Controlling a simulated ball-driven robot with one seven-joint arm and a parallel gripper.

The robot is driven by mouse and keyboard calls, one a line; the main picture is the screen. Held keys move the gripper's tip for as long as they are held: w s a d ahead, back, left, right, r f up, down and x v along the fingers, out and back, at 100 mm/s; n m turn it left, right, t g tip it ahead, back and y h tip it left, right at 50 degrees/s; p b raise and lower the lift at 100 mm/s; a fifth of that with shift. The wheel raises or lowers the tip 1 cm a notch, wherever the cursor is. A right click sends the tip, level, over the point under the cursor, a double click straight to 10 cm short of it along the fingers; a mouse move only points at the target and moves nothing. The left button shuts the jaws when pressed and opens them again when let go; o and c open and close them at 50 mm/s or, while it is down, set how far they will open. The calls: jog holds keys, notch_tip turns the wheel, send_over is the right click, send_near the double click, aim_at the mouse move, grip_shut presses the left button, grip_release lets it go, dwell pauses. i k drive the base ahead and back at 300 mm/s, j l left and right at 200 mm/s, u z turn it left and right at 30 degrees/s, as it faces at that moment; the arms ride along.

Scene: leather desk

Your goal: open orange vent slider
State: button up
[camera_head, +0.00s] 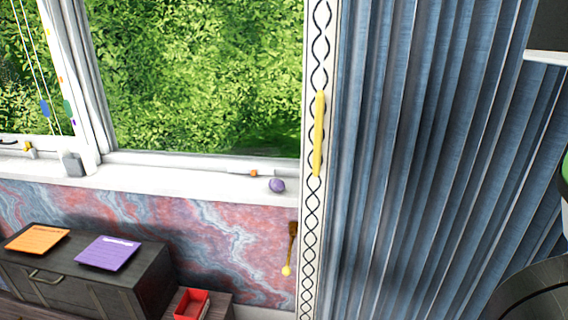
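A small orange knob (253,172), which looks like the vent slider, sits on a thin pale strip along the bottom of the window frame. It is near the right end of the white sill, just left of a purple ball. It is too small to tell how far along its strip it stands. My gripper is not in view. Dark and white rounded parts show at the right edge, and I cannot tell what they are.
The purple ball (277,185) rests on the windowsill (190,181). Below stands a dark cabinet (100,290) with an orange pad (37,238) and a purple pad (106,253). A red box (192,305) is beside it. A blue curtain (420,150) fills the right.

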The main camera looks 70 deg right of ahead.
aim_at(253, 172)
jog(key=z, duration=1.15)
jog(key=i+j+u, duration=0.2)
jog(key=i, duration=0.1)
